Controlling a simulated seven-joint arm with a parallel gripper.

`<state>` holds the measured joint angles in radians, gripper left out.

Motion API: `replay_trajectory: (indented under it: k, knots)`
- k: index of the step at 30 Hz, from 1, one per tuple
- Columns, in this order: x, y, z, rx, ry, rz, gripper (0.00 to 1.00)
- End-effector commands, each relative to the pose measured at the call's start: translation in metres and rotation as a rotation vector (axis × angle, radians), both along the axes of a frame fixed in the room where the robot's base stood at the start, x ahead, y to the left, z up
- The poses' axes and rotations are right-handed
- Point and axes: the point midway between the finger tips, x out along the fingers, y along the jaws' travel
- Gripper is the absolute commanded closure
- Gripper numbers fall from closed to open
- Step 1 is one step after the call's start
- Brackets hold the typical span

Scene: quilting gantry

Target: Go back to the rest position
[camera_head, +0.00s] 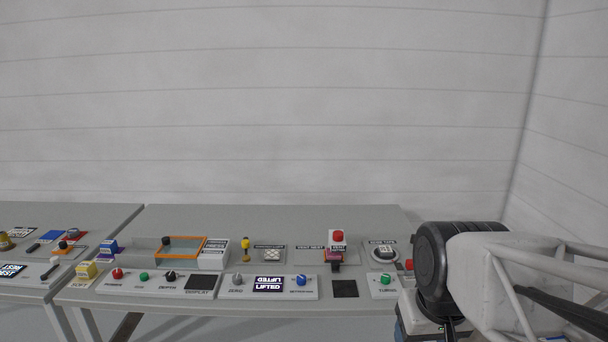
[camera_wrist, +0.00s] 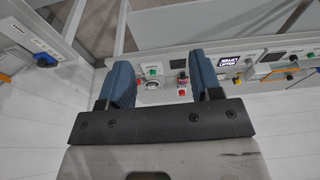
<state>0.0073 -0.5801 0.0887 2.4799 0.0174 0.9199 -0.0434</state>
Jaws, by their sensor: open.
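My gripper (camera_wrist: 164,78) shows in the wrist view with its two blue fingers spread wide apart and nothing between them. Beyond the fingers are the edge of the grey table and small panel controls, apart from the fingers as far as I can tell. In the head view my arm is at the lower right, over the right end of the table (camera_head: 300,222). It covers that corner, and the fingertips are not clearly visible there.
Close to my arm are a green knob (camera_head: 385,280) and a round dial (camera_head: 383,252). Further left stand a red button (camera_head: 337,237), a lit "LIFTED" display (camera_head: 268,284) and an orange-framed tray (camera_head: 204,246). The back strip of the table is clear.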

Motion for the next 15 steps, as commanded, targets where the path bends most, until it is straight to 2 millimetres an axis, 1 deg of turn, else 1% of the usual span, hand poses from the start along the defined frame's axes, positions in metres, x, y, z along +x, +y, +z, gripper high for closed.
replay_trajectory:
  k: [1,3,6,9,15]
  knots:
    - [-0.01,-0.001,-0.001,-0.002,-0.002,-0.011,0.41]
    - [-0.02,-0.002,-0.004,-0.007,-0.001,-0.025,0.41]
    - [-0.029,-0.003,-0.006,-0.01,0.0,-0.041,0.41]
    - [-0.034,-0.004,-0.007,-0.011,0.001,-0.048,0.41]
    - [-0.034,-0.004,-0.008,-0.012,0.002,-0.049,0.41]
